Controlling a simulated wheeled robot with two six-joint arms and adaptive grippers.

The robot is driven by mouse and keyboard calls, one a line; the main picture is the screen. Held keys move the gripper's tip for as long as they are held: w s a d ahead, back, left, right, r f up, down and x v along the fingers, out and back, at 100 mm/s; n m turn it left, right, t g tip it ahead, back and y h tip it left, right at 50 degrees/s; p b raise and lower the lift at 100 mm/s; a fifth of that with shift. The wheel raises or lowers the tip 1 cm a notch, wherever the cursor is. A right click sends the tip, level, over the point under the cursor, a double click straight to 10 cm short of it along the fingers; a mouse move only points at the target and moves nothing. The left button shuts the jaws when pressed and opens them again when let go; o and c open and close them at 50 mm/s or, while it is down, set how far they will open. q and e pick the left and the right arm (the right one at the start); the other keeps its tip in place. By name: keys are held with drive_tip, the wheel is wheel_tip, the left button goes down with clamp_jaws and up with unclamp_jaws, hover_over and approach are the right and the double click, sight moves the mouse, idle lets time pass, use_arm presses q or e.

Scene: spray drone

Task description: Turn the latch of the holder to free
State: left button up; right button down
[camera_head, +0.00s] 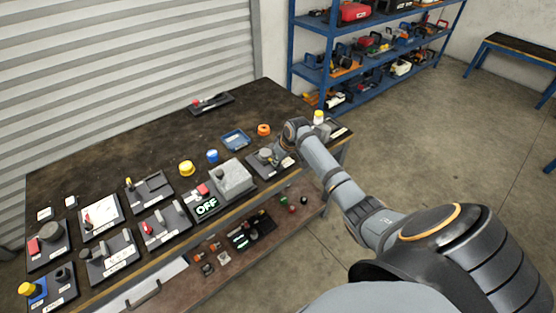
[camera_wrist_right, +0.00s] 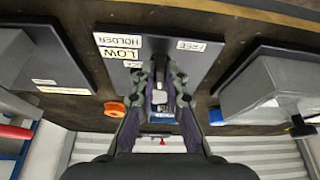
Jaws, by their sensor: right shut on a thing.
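The holder (camera_head: 254,164) is a dark plate near the front edge of the workbench in the head view. In the right wrist view its plate (camera_wrist_right: 205,66) carries white labels reading HOLDER, LOW and FREE (camera_wrist_right: 193,45), plus a small one partly covered by a finger. My right gripper (camera_wrist_right: 161,66) is over the plate between the FREE label and the partly covered label, shut on the latch, which the fingers mostly hide. In the head view the right gripper (camera_head: 279,155) reaches down onto the holder, covering part of it. My left gripper is out of view.
A grey box (camera_head: 233,179) with a red part and an OFF sign stands left of the holder. An orange ring (camera_head: 263,129) and a blue tray (camera_head: 236,140) lie behind it. A white bottle with a yellow cap (camera_head: 318,117) stands to the right. Several other fixtures fill the bench's left side.

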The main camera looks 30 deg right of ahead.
drive_tip(key=shift+n, duration=0.7)
drive_tip(key=shift+d+n+y, duration=0.1)
drive_tip(key=shift+n+y, duration=0.5)
drive_tip(key=shift+n, duration=0.3)
drive_tip(key=n+b, duration=0.1)
drive_tip(key=n+g+y+b, duration=0.1)
drive_tip(key=n, duration=0.1)
drive_tip(key=shift+w+d+f+n, duration=0.1)
drive_tip(key=shift+w+n, duration=0.05)
drive_tip(key=shift+n, duration=0.15)
drive_tip(key=shift+n+g+y+b, duration=0.3)
drive_tip(key=shift+n+b, duration=0.4)
drive_tip(key=shift+n, duration=0.2)
drive_tip(key=n+g+b, duration=0.1)
drive_tip(key=n+b, duration=0.1)
drive_tip(key=n+g+y+b, duration=0.1)
drive_tip(key=n+b, duration=0.2)
drive_tip(key=shift+w+f, duration=0.1)
drive_tip(key=shift+w, duration=0.05)
drive_tip(key=shift+r+n+g+b, duration=0.2)
drive_tip(key=shift+n+g+b, duration=0.4)
drive_tip(key=shift+n+b, duration=1.15)
drive_tip(key=c, duration=1.4)
unclamp_jaws()
